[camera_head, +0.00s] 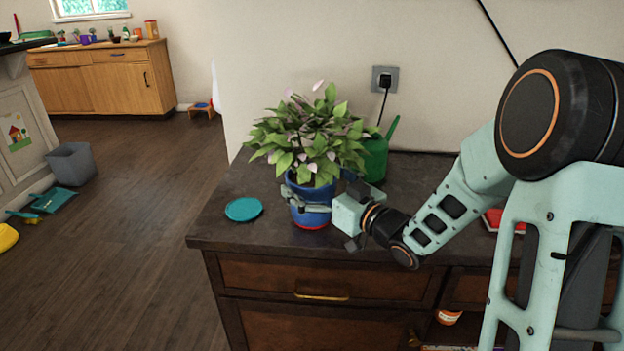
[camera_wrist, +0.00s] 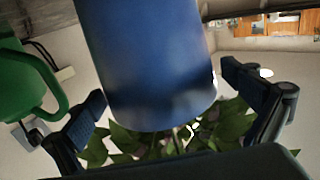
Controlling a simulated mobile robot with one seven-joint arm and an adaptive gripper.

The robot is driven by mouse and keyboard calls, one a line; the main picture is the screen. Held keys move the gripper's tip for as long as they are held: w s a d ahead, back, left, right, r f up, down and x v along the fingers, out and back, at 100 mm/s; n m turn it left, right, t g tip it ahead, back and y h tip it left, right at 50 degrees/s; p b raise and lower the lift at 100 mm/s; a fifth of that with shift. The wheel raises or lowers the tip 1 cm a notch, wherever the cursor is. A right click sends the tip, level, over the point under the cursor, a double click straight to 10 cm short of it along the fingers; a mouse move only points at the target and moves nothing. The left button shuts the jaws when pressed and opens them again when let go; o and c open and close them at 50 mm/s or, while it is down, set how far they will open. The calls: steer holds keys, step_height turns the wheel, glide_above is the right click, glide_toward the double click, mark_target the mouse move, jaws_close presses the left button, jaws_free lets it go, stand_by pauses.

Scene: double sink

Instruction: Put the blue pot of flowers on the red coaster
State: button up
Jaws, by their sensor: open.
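The blue pot (camera_head: 296,212) with leafy green plants and pale pink flowers (camera_head: 312,140) stands upright near the front of the dark cabinet top. The red coaster (camera_head: 307,226) shows as a thin red edge under the pot's base; most of it is hidden. The pot appears to rest on it. My gripper (camera_head: 318,195) reaches in from the right with its fingers around the pot. In the wrist view, the fingers lie on either side of the blue pot (camera_wrist: 150,60), spread apart with gaps between them and its wall.
A teal round coaster (camera_head: 243,209) lies left of the pot, near the left edge. A green watering can (camera_head: 376,158) stands behind and right of it, also in the wrist view (camera_wrist: 25,75). A wall socket with a plug (camera_head: 385,79) is behind. A red item (camera_head: 492,218) lies at right.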

steer(key=shift+r, duration=0.15)
steer(key=shift+s+d, duration=0.15)
steer(key=p+v, duration=0.2)
steer(key=v, duration=0.9)
steer(key=shift+s+d, duration=0.15)
steer(key=shift+s, duration=0.1)
